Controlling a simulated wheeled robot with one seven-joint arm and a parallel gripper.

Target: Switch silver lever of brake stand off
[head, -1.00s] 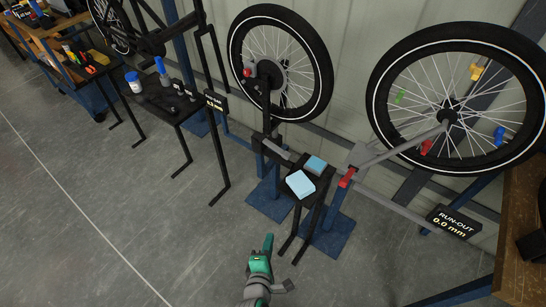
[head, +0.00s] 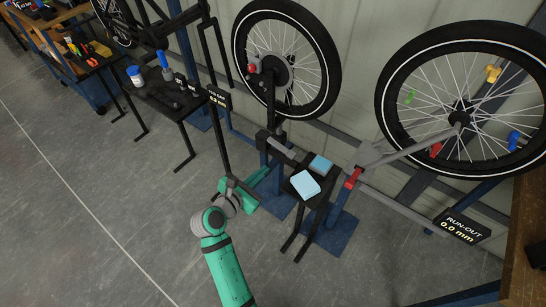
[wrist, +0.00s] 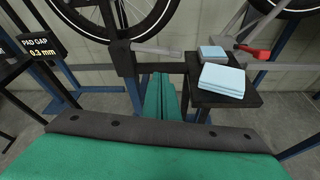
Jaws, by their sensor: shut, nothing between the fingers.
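The brake stand (head: 265,141) is a dark post in front of the middle wheel. Its silver lever (head: 281,148) sticks out to the right and slopes slightly down; in the wrist view the silver lever (wrist: 155,48) lies nearly level above my fingers. My green gripper (head: 264,173) is just below and in front of the stand in the head view. In the wrist view my gripper (wrist: 162,76) has its fingers together, empty, pointing at the stand below the lever. I see no contact with the lever. A display (wrist: 41,43) reads "PAD GAP 0.3 mm".
A small black table (head: 322,196) with light blue folded cloths (head: 306,184) stands right of the lever. Beyond it is a wheel stand with a red-tipped lever (head: 353,178) and a run-out display (head: 462,228). A black table (head: 178,112) stands left. The floor in front is clear.

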